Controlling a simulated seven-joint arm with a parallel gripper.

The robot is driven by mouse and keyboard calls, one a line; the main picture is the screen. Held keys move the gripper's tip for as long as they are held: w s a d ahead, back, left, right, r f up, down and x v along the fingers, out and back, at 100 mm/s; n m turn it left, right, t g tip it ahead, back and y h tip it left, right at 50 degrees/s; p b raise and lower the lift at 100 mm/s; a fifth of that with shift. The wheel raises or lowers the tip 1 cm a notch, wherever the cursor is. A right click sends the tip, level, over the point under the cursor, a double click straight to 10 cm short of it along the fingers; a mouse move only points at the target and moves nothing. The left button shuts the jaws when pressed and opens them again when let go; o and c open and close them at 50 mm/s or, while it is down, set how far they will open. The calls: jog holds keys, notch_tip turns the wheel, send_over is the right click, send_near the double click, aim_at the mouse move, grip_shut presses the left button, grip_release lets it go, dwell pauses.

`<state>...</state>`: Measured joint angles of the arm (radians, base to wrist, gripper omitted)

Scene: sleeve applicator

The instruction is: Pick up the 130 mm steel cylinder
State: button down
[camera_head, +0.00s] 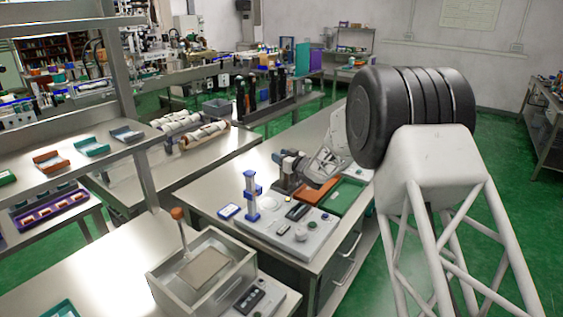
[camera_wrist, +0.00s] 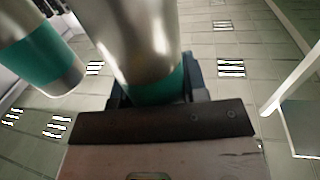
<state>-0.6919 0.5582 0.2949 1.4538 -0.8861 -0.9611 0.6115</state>
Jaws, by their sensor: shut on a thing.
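In the wrist view, my gripper (camera_wrist: 155,88) is shut on a shiny steel cylinder (camera_wrist: 140,40) with a teal band at its near end. One dark finger shows on each side of the teal band, and the cylinder's far end runs out of the top of the view. A second steel cylinder (camera_wrist: 28,20) with a teal band is to its left, apart from it. I cannot tell the length of either cylinder from these views. I cannot clearly make out my gripper or the held cylinder in the head view.
In the head view, a steel bench (camera_head: 213,192) carries a grey control panel (camera_head: 285,235) and a green tray (camera_head: 345,195). A glass-walled box (camera_head: 160,290) stands in front. Shelves are at left. Green floor shows at right.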

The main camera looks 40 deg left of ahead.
notch_tip(320, 180, up, 10)
jog(key=shift+f, duration=0.15)
dwell(0.4)
jog(key=shift+s, duration=0.1)
dwell(0.5)
